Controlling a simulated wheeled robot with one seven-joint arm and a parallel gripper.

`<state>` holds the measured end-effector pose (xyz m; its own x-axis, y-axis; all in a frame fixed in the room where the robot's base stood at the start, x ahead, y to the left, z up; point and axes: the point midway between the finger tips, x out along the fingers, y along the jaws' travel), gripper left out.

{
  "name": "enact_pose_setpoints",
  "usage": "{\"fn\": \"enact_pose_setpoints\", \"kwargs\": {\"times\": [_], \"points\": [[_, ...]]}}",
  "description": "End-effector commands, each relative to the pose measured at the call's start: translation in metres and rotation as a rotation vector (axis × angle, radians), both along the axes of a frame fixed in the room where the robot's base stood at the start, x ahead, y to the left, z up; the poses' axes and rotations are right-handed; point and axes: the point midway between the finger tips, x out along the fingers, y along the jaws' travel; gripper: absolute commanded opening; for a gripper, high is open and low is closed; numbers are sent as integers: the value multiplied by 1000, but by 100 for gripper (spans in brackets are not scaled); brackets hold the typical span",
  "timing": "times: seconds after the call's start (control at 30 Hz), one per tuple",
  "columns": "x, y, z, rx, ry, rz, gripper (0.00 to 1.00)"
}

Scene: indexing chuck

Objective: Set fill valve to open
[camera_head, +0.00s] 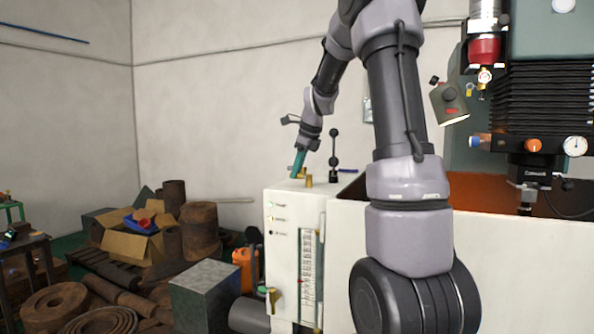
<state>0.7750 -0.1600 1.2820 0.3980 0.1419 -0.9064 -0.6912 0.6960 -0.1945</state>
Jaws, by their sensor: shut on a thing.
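A cream cabinet (283,258) stands at lower centre with a sight gauge and small labelled indicators on its front. On its top is a small brass valve (309,181), probably the fill valve. My gripper (298,168) reaches down from the upper right with its teal fingers at the brass part on the cabinet top, and is shut on it. The fingers hide much of the handle, so its angle is hard to tell. A second brass valve with a green handle (268,291) is low on the cabinet front.
A black-knobbed lever (334,156) stands on the cabinet just right of my gripper. A long machine enclosure (520,250) extends right, with a lamp (449,103) above.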

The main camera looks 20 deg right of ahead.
Motion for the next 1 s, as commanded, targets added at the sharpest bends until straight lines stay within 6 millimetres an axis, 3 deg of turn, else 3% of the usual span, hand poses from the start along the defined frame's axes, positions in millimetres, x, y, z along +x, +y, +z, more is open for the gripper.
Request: {"fn": "enact_pose_setpoints", "kwargs": {"times": [0.63, 1.0], "points": [[-1, 0, 1, 0, -1, 31, 0], [-9, 4, 1, -1, -3, 268, 0]]}}
